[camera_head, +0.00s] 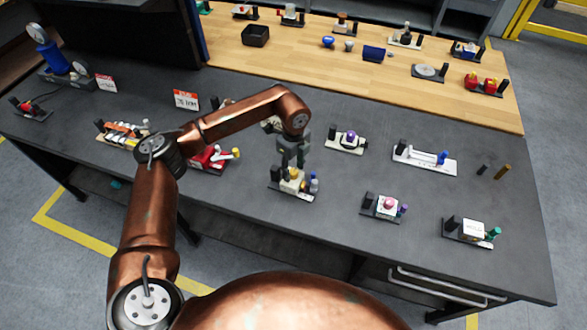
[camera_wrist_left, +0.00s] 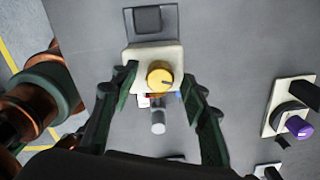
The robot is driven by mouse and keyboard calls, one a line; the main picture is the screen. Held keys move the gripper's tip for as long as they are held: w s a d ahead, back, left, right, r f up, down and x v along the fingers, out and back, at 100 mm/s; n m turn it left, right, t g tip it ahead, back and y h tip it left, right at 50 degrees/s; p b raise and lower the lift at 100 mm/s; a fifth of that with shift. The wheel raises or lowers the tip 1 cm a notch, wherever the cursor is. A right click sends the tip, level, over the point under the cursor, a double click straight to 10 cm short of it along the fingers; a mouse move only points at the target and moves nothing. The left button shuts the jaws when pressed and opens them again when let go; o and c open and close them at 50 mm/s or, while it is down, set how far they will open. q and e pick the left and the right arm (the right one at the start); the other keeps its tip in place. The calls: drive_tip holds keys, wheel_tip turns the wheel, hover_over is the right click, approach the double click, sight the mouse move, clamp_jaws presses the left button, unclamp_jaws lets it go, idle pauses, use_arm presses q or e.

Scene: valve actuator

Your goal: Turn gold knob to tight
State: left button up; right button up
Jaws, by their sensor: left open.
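The gold knob (camera_wrist_left: 160,77) shows in the left wrist view as a round yellow knob with a dark pointer line, on a cream block (camera_wrist_left: 133,62). In the head view the same unit, with its cream and yellow part (camera_head: 293,182), sits at the middle of the dark bench. My left gripper (camera_head: 292,160) points down just above it. In the left wrist view its two fingers (camera_wrist_left: 160,88) are open, one on each side of the knob, with gaps showing. I cannot tell how far above the knob the fingertips are. My right gripper is not in view.
A unit with a purple knob (camera_head: 350,136) stands behind to the right, and one with a pink knob (camera_head: 388,203) in front to the right. A red unit (camera_head: 208,158) is to the left. Bare dark bench lies between the units.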

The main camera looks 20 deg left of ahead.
use_arm(q)
drive_tip(key=shift+c, duration=0.3)
clamp_jaws()
